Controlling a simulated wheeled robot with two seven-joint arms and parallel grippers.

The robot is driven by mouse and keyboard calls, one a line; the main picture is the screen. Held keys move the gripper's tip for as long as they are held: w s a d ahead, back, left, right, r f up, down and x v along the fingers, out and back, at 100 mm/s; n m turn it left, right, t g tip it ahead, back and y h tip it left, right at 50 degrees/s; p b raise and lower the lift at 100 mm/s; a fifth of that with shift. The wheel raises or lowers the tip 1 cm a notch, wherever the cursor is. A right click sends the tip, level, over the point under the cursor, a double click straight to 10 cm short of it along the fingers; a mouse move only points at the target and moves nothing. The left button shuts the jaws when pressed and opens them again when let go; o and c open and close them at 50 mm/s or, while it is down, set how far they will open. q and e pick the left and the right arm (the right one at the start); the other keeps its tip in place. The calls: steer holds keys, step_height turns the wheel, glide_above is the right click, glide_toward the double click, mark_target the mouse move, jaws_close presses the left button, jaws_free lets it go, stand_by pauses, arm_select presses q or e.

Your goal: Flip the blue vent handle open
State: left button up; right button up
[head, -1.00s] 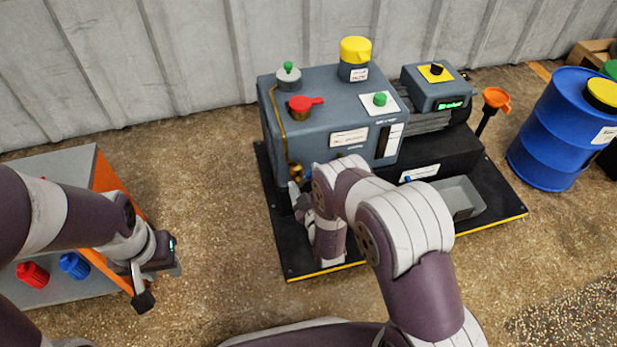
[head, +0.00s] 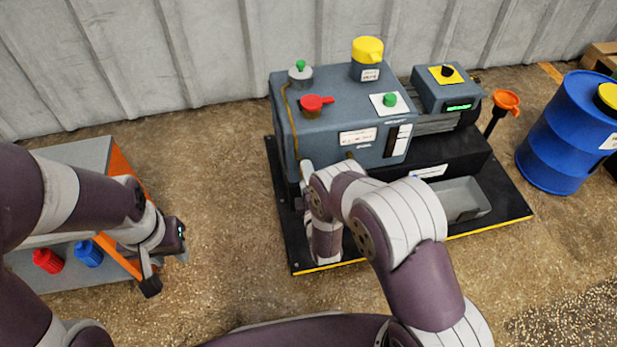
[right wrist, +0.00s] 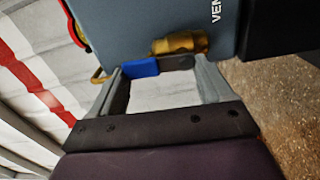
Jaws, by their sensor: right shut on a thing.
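The blue vent handle (right wrist: 141,68) shows in the right wrist view beside a brass valve fitting (right wrist: 181,43) on the grey furnace body (right wrist: 150,18). My right gripper (right wrist: 160,72) is shut on the handle, with one finger at each end of it. In the head view the furnace (head: 335,115) stands near the wall, and my right arm hides the handle and most of the right gripper at its front left corner. My left gripper (head: 167,269) is open and empty, above the floor beside the grey and orange cart.
The furnace top carries a red handle (head: 315,103), a yellow cap (head: 367,49) and green knobs. A grey tray (head: 462,198) lies at the base's right. A blue drum (head: 560,135) stands further right. The cart (head: 70,150) is at left. Open floor lies between cart and furnace.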

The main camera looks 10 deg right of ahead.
steer(key=shift+f+n, duration=0.1)
steer(key=shift+n, duration=0.2)
stand_by(0.4)
steer(key=o, duration=1)
steer(key=shift+c, duration=0.2)
steer(key=shift+s, duration=0.1)
steer(key=s+p, duration=0.5)
steer(key=s, duration=0.7)
steer(key=shift+s+d, duration=0.15)
steer(key=shift+s, duration=0.15)
